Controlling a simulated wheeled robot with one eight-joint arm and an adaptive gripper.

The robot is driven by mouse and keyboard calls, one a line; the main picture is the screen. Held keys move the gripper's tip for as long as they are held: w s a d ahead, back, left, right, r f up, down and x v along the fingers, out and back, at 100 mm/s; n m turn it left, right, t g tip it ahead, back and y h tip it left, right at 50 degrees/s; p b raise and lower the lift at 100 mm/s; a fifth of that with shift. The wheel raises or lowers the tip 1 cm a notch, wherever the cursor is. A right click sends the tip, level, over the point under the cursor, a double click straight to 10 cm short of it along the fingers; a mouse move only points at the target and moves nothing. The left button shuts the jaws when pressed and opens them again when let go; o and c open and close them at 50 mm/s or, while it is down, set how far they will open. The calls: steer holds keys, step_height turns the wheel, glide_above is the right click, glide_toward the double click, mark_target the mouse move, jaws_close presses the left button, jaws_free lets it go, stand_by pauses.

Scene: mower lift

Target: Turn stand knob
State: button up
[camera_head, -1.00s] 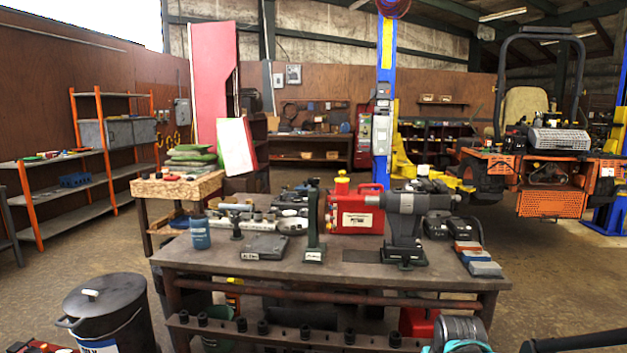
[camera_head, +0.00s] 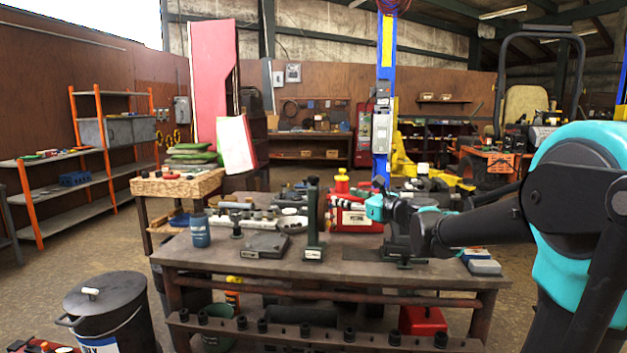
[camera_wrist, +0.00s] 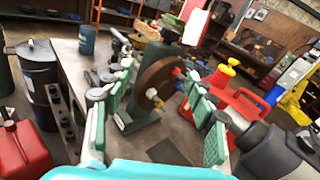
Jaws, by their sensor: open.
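A dark grey-green upright stand (camera_head: 313,222) with a flat base is on the workbench (camera_head: 345,262). In the wrist view the stand (camera_wrist: 169,42) carries a brown round disc (camera_wrist: 138,94) on its side, with a small dark knob (camera_wrist: 151,94) at the disc's middle and a small red and yellow piece beside it. My gripper (camera_wrist: 160,92) is open, its green-padded fingers to either side of the disc and knob in the picture. I cannot tell the gap left to the knob. In the head view my arm reaches in from the right, its teal end right of the stand.
A grey vise-like tool (camera_wrist: 280,150) is close to the right finger. A black bin (camera_head: 108,310) stands front left.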

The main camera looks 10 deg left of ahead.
mark_target(317, 179)
steer(key=w+a, duration=0.4)
steer(key=w+a+r+m, duration=0.1)
steer(key=w+a, duration=0.3)
steer(key=w, duration=0.1)
steer(key=w+a+r+m, duration=0.1)
steer(key=w+a, duration=0.3)
steer(key=shift+w+a+t, duration=0.15)
steer(key=shift+w+t, duration=0.25)
steer(key=c, duration=1.2)
